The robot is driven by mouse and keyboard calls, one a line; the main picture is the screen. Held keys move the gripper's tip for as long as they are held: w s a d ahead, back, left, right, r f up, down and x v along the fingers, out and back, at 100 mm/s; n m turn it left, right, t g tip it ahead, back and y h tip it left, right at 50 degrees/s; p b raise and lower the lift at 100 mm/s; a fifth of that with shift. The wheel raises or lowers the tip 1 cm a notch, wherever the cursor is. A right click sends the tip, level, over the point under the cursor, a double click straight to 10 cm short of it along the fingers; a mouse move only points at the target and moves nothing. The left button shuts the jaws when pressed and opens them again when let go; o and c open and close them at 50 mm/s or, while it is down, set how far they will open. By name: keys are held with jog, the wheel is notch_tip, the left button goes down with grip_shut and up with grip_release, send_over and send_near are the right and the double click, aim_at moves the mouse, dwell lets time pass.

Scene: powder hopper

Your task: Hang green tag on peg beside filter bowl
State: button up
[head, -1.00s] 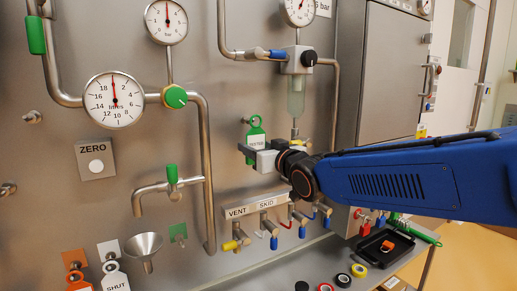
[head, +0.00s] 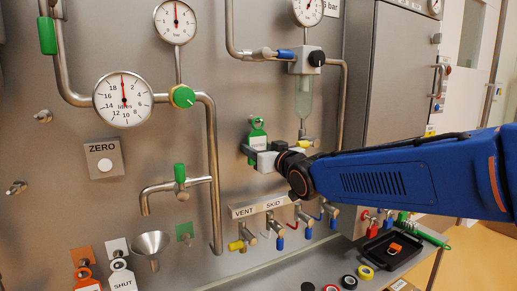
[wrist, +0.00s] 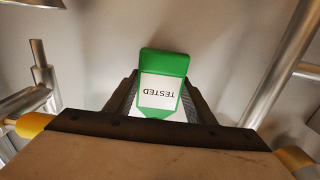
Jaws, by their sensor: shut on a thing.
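The green tag (head: 257,136) has a white label and stands roughly upright, left of and below the clear filter bowl (head: 303,98). My gripper (head: 257,150) is shut on the tag's lower part, in front of the steel panel. In the wrist view the tag (wrist: 164,64) sits between both fingers, its word TESTED upside down. A small grey stub, perhaps the peg, shows at the tag's upper left in the head view. The tag's top overlaps it, so I cannot tell whether the tag is around it.
A curved steel pipe (head: 214,170) runs down left of my gripper. Below are the VENT and SKID valves (head: 271,224) with coloured handles. A black tray (head: 390,249) and tape rolls lie on the shelf. Other tags hang at the lower left.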

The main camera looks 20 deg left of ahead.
dwell(0.4)
jog(key=o, duration=1.1)
jog(key=v, duration=1.7)
jog(key=d+f+m+h, duration=0.3)
jog(key=d+f+h, duration=0.3)
jog(key=d, duration=0.8)
jog(key=d+f+m+h, duration=0.35)
jog(key=d+f, duration=0.45)
jog(key=d, duration=0.7)
jog(key=s+d+f+m+g+h, duration=0.1)
jog(key=s+d+f+g+h, duration=0.1)
jog(key=s+d+f, duration=0.5)
jog(key=s+d+f+m+g+h, duration=0.2)
jog(key=s+d+f+g, duration=0.2)
jog(key=s, duration=0.9)
jog(key=d+f, duration=0.3)
jog(key=d, duration=0.1)
jog(key=shift+s+d+g, duration=0.2)
jog(key=shift+s+g, duration=0.2)
jog(key=shift+r+m, duration=0.1)
jog(key=shift+m, duration=0.15)
